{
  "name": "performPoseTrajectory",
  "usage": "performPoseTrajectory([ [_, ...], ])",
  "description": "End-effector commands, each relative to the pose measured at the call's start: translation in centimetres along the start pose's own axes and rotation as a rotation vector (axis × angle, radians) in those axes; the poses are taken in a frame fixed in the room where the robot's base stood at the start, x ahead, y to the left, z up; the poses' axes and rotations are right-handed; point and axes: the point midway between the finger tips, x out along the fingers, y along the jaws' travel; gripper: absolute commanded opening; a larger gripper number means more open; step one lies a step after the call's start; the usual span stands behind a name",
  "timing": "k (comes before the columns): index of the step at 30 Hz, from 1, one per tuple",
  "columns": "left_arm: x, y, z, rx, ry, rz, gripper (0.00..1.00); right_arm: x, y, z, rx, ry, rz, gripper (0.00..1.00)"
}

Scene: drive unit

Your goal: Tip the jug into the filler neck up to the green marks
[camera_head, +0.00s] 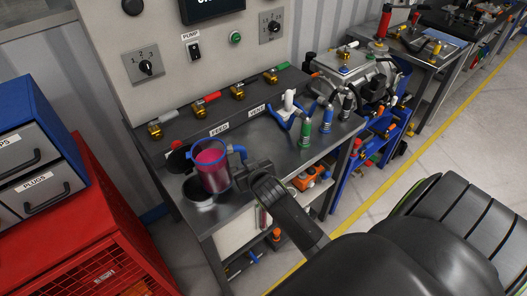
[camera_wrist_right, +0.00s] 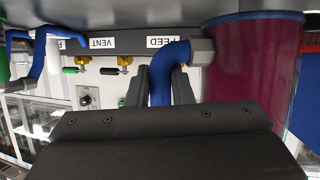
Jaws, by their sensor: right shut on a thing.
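The clear jug (camera_head: 212,172) has a blue rim and blue handle and holds magenta liquid. It looks about upright at the bench's front left. My right gripper (camera_head: 243,172) is shut on the jug's handle; in the right wrist view the blue handle (camera_wrist_right: 160,72) sits between its fingers (camera_wrist_right: 168,88), with the jug body (camera_wrist_right: 254,75) to the right. A round, shiny steel piece (camera_head: 199,194) shows beside the jug's lower left; I cannot tell whether it is the filler neck. A black round part (camera_head: 178,161) is partly hidden behind the jug. I cannot make out green marks. My left gripper is out of view.
The steel bench (camera_head: 262,141) carries FEED and VENT labels, brass valves (camera_head: 238,92), a white-and-blue tool (camera_head: 289,104) and green (camera_head: 305,134) and blue (camera_head: 327,120) bottles. A red cabinet (camera_head: 110,212) with blue drawers (camera_head: 40,150) stands left. The control panel (camera_head: 190,50) rises behind.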

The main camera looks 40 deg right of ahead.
Motion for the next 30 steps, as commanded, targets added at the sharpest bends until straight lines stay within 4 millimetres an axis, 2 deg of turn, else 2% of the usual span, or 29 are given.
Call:
performPoseTrajectory([
  [1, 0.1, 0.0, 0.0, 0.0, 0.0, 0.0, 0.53, 0.0, 0.2, 0.8, -0.011, -0.019, 0.006, 0.0],
  [12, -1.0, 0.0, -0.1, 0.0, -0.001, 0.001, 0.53, -0.3, 0.4, 0.4, -0.067, -0.03, 0.029, 0.0],
  [30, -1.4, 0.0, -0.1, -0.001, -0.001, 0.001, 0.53, -0.4, 1.2, 0.6, -0.085, -0.033, 0.036, 0.0],
])
